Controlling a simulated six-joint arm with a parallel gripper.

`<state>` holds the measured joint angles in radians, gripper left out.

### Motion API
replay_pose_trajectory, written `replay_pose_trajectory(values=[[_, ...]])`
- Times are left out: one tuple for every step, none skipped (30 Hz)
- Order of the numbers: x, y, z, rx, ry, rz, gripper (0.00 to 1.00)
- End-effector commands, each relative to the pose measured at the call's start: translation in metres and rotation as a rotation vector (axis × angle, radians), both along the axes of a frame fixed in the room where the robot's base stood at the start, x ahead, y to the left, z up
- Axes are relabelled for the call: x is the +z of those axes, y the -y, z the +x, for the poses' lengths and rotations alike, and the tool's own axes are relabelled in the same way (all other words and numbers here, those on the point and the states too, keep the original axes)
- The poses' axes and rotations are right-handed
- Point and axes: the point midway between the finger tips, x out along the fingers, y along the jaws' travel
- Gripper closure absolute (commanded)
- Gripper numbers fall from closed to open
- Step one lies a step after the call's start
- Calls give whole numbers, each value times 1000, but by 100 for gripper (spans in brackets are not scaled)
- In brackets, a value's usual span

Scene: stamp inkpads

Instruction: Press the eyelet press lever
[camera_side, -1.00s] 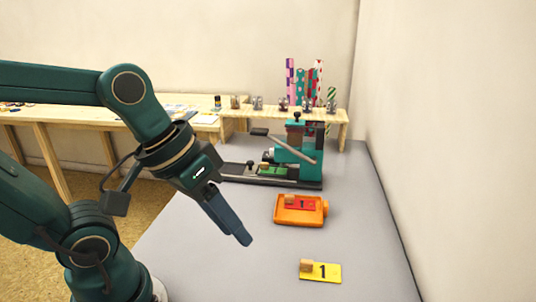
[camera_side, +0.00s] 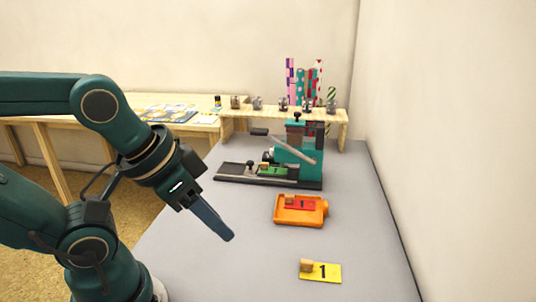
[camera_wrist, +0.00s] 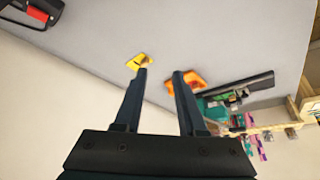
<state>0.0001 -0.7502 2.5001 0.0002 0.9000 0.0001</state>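The teal eyelet press (camera_side: 298,165) stands on a black base towards the far end of the grey table in the side view. Its grey lever (camera_side: 290,149) slants across the front, with the dark handle (camera_side: 259,132) raised at the upper left. A green card (camera_side: 275,170) with a small wooden block lies on the base. The press also shows, partly, at the right in the wrist view (camera_wrist: 237,97). My gripper (camera_side: 230,237) is well in front of the press, above the table, touching nothing. In the wrist view its two fingers (camera_wrist: 160,72) are apart with nothing between them.
An orange tray (camera_side: 281,217) with a red card (camera_side: 301,204) lies between my gripper and the press. A yellow card (camera_side: 332,273) with a wooden block is nearer. A wooden shelf (camera_side: 340,118) with rolls stands behind the press. A wall closes the right side.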

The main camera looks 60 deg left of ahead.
Motion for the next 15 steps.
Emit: replay_pose_trajectory(values=[[0, 0, 0, 0, 0, 0, 60], [0, 0, 0, 0, 0, 0, 60], [0, 0, 0, 0, 0, 0, 60], [0, 0, 0, 0, 0, 0, 60], [0, 0, 0, 0, 0, 0, 60], [0, 0, 0, 0, 0, 0, 68], [0, 0, 0, 1, 0, 0, 79], [0, 0, 0, 4, 0, -2, 91], [0, 0, 0, 13, -2, -7, 100], [0, -1, 0, 23, -2, -9, 100], [4, -2, 2, 36, 9, -10, 100], [11, -3, 6, 51, 30, -10, 100], [16, -5, 10, 63, 45, -11, 100], [22, -6, 14, 76, 59, -11, 100], [31, -9, 21, 99, 77, -10, 100]])
